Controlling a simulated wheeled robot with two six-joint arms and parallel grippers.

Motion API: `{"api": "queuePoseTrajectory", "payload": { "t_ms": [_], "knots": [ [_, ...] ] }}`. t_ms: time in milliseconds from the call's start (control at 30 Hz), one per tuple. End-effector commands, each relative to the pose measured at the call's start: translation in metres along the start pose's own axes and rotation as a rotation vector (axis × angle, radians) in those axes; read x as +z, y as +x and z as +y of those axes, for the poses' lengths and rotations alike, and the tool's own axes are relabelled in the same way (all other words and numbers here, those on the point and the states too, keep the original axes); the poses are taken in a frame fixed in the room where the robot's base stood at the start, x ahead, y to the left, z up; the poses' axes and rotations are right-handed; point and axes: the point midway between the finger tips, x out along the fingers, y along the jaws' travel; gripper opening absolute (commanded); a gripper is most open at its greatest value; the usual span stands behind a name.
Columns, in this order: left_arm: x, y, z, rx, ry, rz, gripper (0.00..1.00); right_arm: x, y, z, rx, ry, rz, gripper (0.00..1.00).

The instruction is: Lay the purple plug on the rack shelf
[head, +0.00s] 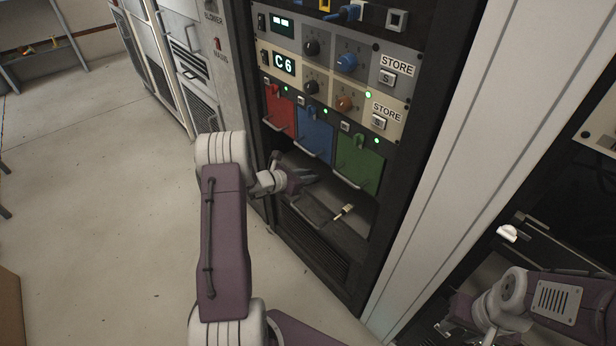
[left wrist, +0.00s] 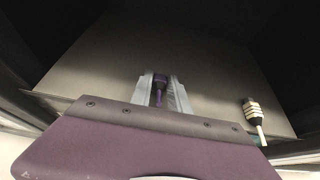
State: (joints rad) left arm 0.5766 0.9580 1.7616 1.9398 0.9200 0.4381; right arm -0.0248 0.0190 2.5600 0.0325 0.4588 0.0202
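The purple plug (left wrist: 160,88) sits between the two grey fingers of my left gripper (left wrist: 162,86) in the left wrist view. Its thick part fills the space near the fingertips, and a thinner purple end points back toward the palm. In the head view my left gripper (head: 308,177) reaches into the rack opening below the coloured modules, and the plug cannot be made out there. The rack shelf (left wrist: 100,65) is a flat grey surface beneath and beyond the fingers. I cannot tell whether the plug touches it. My right gripper (head: 445,328) is low at the right, its fingers unclear.
A cream plug with dark bands (left wrist: 254,114) lies at the shelf's front right; it also shows in the head view (head: 343,212). Red (head: 280,108), blue (head: 313,135) and green (head: 358,164) modules hang above the opening. The shelf's middle and back look clear.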

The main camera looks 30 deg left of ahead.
Motion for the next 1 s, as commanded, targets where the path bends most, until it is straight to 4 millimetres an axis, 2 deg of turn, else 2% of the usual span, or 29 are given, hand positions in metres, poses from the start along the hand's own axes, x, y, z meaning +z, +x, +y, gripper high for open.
{"api": "queuePoseTrajectory", "payload": {
  "t_ms": [67,367,467,733,867,1000],
  "knots": [
    [0.0,0.0,0.0,0.0,0.0,0.0,0.42,0.0,0.0,0.0,0.0,0.0,0.0,0.36],
    [0.0,-0.002,0.0,0.0,0.0,0.0,0.42,0.0,-0.001,0.0,0.0,0.0,0.0,0.36],
    [0.003,-0.015,0.001,0.001,-0.003,0.002,0.42,-0.001,-0.009,0.0,0.0,0.0,0.0,0.36],
    [0.004,-0.073,0.001,0.003,-0.002,0.001,0.42,-0.004,-0.034,-0.001,0.0,0.0,0.0,0.36],
    [0.002,-0.088,0.001,0.001,-0.002,0.0,0.42,-0.004,-0.038,-0.001,0.0,0.0,0.0,0.36],
    [0.0,-0.091,0.0,-0.001,0.001,0.0,0.42,-0.004,-0.038,-0.001,0.0,0.0,0.0,0.36]
  ]
}}
